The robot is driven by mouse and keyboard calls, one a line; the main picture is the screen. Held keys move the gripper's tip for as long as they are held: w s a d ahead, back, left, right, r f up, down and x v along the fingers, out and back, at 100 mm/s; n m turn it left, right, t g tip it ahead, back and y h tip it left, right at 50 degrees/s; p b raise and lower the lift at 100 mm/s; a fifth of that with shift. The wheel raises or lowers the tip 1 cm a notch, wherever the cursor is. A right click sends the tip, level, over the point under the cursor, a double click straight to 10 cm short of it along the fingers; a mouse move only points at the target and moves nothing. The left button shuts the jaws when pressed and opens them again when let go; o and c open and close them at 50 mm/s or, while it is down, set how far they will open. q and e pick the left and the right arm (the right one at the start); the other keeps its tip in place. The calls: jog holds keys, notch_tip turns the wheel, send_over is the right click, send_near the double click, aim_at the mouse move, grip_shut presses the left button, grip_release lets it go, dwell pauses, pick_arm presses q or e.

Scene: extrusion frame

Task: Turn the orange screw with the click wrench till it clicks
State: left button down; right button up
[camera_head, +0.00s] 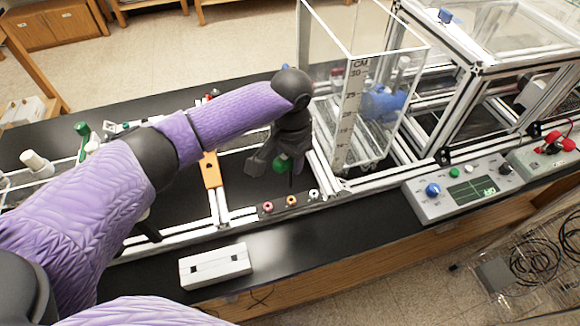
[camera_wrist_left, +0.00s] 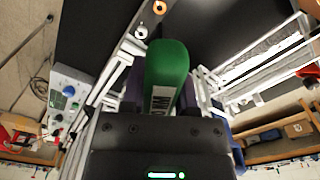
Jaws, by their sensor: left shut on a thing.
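In the left wrist view the green handle (camera_wrist_left: 167,65) with a white label stands between the fingers. A thin dark shaft hangs below the handle in the head view; its tip is hard to make out. My right gripper is not in view.
A clear box with a ruler (camera_head: 350,110) stands close right of my gripper. An orange bracket (camera_head: 210,170) is to the left. A white block (camera_head: 215,266) and a control box (camera_head: 460,188) are in front.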

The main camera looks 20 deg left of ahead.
aim_at(291, 182)
pick_arm(q)
jog(key=shift+r, duration=0.1)
jog(key=shift+r+p, duration=0.15)
jog(key=shift+p, duration=0.5)
notch_tip(291, 182, down, 6)
jog(key=b, duration=0.2)
jog(key=shift+b, duration=0.35)
jog(key=shift+p, duration=0.4)
jog(key=shift+f+b, duration=0.3)
jog(key=shift+f, duration=0.4)
dwell(0.5)
